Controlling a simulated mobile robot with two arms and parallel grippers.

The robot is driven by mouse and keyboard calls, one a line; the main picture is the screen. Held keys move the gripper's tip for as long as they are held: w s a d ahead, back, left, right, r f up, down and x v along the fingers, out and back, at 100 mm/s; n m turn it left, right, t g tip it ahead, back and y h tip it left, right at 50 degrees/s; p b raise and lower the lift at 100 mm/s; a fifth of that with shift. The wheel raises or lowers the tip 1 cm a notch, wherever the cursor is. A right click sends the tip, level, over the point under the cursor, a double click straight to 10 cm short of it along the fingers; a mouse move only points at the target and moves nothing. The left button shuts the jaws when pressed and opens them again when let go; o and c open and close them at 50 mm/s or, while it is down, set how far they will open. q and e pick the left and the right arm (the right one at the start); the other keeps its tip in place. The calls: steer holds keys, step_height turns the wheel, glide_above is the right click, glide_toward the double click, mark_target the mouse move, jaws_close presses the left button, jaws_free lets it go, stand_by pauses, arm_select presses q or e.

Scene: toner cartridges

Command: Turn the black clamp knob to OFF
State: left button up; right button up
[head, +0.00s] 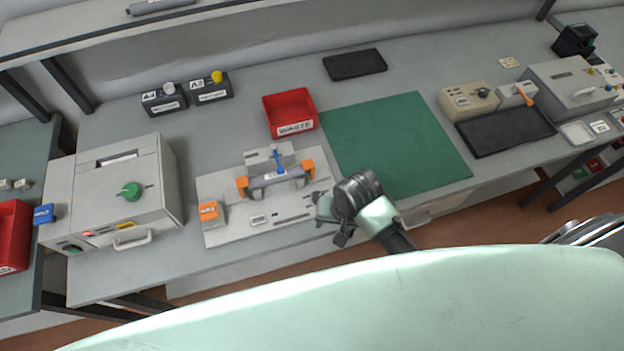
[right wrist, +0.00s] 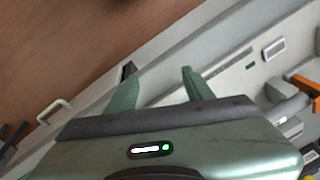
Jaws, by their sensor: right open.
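A pale fixture plate (head: 225,228) lies on the bench, carrying a grey cartridge holder with orange end blocks (head: 308,167) and a blue upright lever (head: 277,160). My right gripper (head: 325,213) is at the plate's right end, its fingers apart. In the right wrist view the open fingers (right wrist: 158,74) point at the plate edge. A small dark piece (right wrist: 128,69) shows at the left fingertip; I cannot tell whether it is the clamp knob. A black knob (head: 483,92) sits on a beige box at the right, away from the gripper. My left gripper is not in view.
A green mat (head: 395,140) lies right of the fixture, clear. A red waste bin (head: 290,113) stands behind it. A dark tray (head: 505,133) lies at the right.

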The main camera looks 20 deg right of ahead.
mark_target(318, 196)
steer(key=shift+w+a+r+m, duration=0.25)
steer(key=shift+w+r+m, duration=0.55)
steer(key=shift+w+m, duration=0.25)
steer(key=w+r+m, duration=0.1)
steer(key=w, duration=0.1)
steer(key=w+r+m+g+p, duration=0.1)
steer(key=w+r+m, duration=0.1)
steer(key=w+r+m+h+p, duration=0.1)
steer(key=w+m, duration=0.1)
steer(key=w, duration=0.1)
steer(key=shift+a+r+m, duration=0.25)
steer(key=shift+a+r, duration=0.05)
steer(key=shift+r, duration=0.1)
steer(key=shift+w+r+m+g, duration=0.15)
steer(key=shift+w+m+g, duration=0.05)
steer(key=shift+m+g, duration=0.1)
steer(key=shift+d+f, duration=0.1)
steer(key=shift+f, duration=0.1)
step_height(318, 196, down, 7)
steer(key=shift+f+p, duration=0.15)
steer(key=shift+p, duration=0.6)
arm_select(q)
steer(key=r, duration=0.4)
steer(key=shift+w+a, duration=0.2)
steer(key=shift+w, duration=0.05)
arm_select(e)
steer(key=shift+s, duration=0.1)
jaws_close()
